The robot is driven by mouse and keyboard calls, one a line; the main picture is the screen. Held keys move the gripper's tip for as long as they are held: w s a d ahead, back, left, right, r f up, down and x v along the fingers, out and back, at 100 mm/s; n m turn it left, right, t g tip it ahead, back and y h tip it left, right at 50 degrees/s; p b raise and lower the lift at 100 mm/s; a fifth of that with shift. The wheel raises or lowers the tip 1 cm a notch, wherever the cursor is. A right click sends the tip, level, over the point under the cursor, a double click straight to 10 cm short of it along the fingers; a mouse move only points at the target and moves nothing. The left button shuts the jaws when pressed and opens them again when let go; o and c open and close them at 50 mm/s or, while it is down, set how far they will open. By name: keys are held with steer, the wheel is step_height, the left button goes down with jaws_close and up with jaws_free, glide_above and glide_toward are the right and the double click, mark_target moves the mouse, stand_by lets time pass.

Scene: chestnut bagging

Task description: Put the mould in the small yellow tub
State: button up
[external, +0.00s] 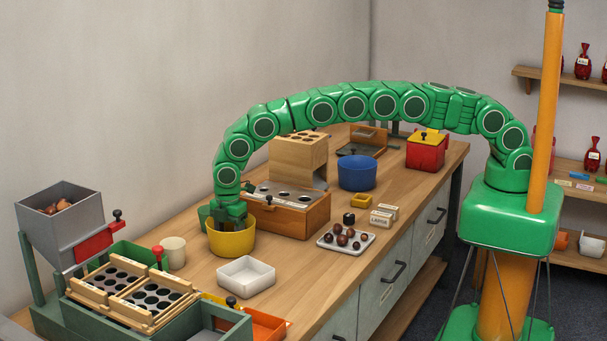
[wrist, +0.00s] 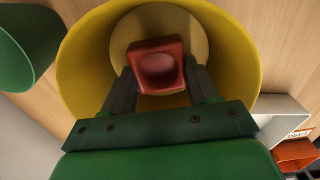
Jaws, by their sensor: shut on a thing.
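The yellow tub (external: 232,243) stands on the bench beside a wooden block with holes. My gripper (external: 229,214) points down into its mouth. In the wrist view the tub's yellow wall (wrist: 82,68) surrounds the two dark fingers, with a pale round bottom below. The fingers are shut on a red square mould (wrist: 158,68) with a round hollow. The mould appears over the middle of the tub. I cannot tell whether it touches the bottom. In the external view the mould is hidden by the tub and my gripper.
A white square dish (external: 246,276) and a cream cup (external: 174,252) stand close to the tub. The wooden block (external: 290,214) is just right of it. A tray of chestnuts (external: 345,239) and a blue bowl (external: 357,173) are farther right.

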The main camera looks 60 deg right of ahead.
steer(key=o, duration=1.2)
steer(key=shift+f, duration=0.1)
steer(key=shift+c, duration=0.2)
step_height(320, 180, up, 12)
steer(key=shift+r, duration=0.2)
